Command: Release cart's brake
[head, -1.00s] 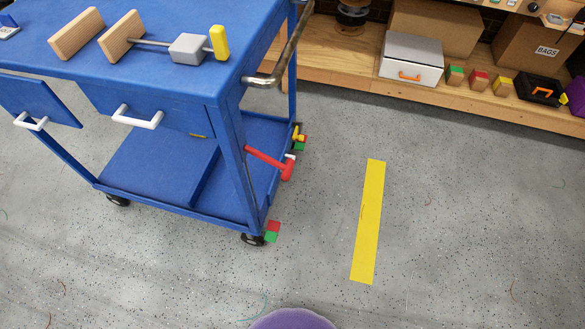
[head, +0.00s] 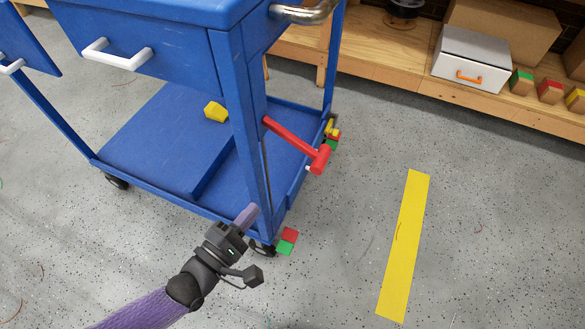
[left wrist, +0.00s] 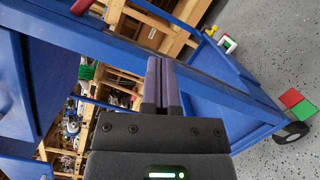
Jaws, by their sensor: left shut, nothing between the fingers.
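The blue cart (head: 160,60) fills the left and middle of the head view. A red lever (head: 290,135) sticks out from its near right post, sloping down to a thick red end with a small white tip. A small yellow part (head: 332,127) sits at the far right caster, over a red and green marker. A red and green marker (head: 287,241) sits by the near right caster (left wrist: 291,132). My left gripper (head: 249,213) is shut and empty, in front of the lower near corner, below the lever. Its purple fingers (left wrist: 162,64) show together in the left wrist view. My right gripper is out of view.
A yellow floor stripe (head: 406,245) lies right of the cart on clear grey floor. A wooden shelf (head: 380,75) with a white drawer box (head: 471,58) runs along the back. A yellow block (head: 215,111) shows on the cart's lower shelf. A metal handle (head: 300,12) juts from the cart top.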

